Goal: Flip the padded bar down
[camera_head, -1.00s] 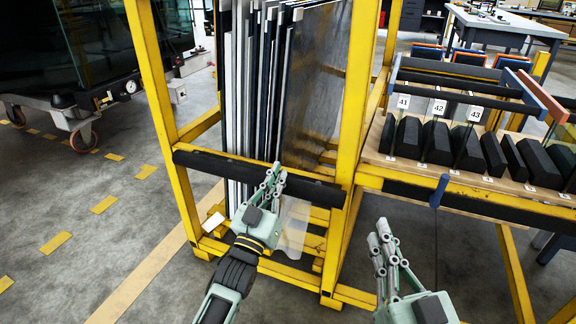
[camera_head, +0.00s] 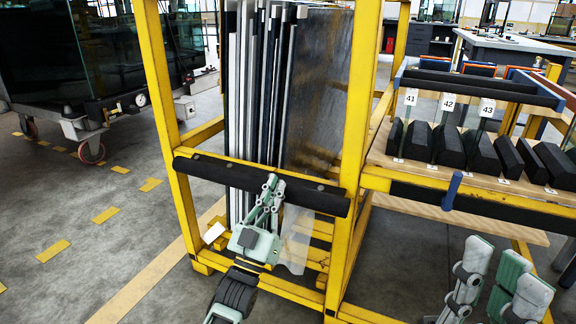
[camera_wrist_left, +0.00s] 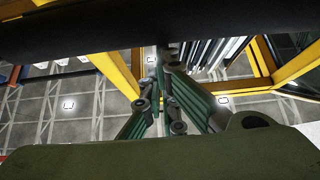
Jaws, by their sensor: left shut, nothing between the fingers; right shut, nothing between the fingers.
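The padded bar (camera_head: 315,193) is a black padded tube lying nearly level across the front of the yellow rack, in front of the upright sheets. It also spans the top of the left wrist view (camera_wrist_left: 230,18). My left gripper (camera_head: 272,186) is shut and empty, with its fingertips at the middle of the bar and overlapping it in the head view. I cannot tell whether they touch it. The left fingers also show below the bar in the left wrist view (camera_wrist_left: 160,95). My right gripper (camera_head: 490,262) is shut and empty, low at the right, apart from the bar.
Yellow rack posts (camera_head: 356,125) flank the bar. A shelf with black blocks (camera_head: 448,147) and numbered tags stands right, with a blue handle (camera_head: 452,190) at its front. A glass-carrying trolley (camera_head: 75,80) stands left. The floor (camera_head: 95,250) at front left is clear.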

